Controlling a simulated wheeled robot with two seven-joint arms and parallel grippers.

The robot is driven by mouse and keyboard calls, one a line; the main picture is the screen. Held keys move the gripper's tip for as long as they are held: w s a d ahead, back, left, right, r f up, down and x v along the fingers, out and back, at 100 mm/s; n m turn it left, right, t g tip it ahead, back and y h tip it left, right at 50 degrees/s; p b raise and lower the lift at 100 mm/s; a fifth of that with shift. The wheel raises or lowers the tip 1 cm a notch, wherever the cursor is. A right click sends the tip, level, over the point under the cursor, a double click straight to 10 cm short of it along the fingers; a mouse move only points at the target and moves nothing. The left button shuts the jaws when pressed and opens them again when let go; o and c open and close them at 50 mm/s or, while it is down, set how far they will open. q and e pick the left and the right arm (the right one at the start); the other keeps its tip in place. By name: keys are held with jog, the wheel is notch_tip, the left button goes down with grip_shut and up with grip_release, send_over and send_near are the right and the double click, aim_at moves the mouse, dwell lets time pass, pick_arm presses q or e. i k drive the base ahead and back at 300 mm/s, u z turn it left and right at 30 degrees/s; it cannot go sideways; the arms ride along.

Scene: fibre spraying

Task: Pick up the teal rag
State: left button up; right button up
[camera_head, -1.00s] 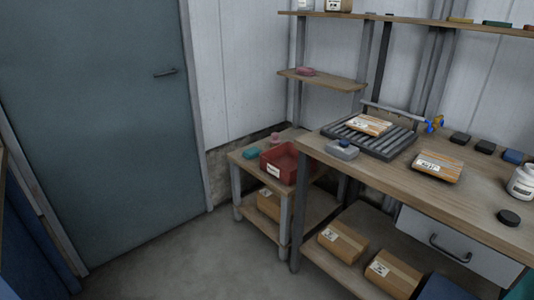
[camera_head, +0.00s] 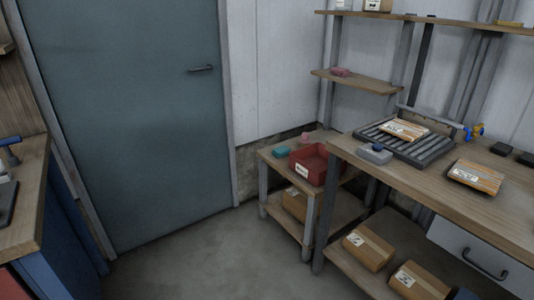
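Neither of my grippers shows in the head view.
A taller workbench (camera_head: 420,183) stands to the right, with a roller tray (camera_head: 437,150) and boxes on it. A wooden counter with blue sides (camera_head: 30,200) is at the left. A closed door (camera_head: 130,110) is behind. The floor (camera_head: 210,260) between is clear.

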aim_at(281, 151)
jog(key=u, duration=0.35)
jog(key=i, duration=3.65)
jog(key=z, duration=1.3)
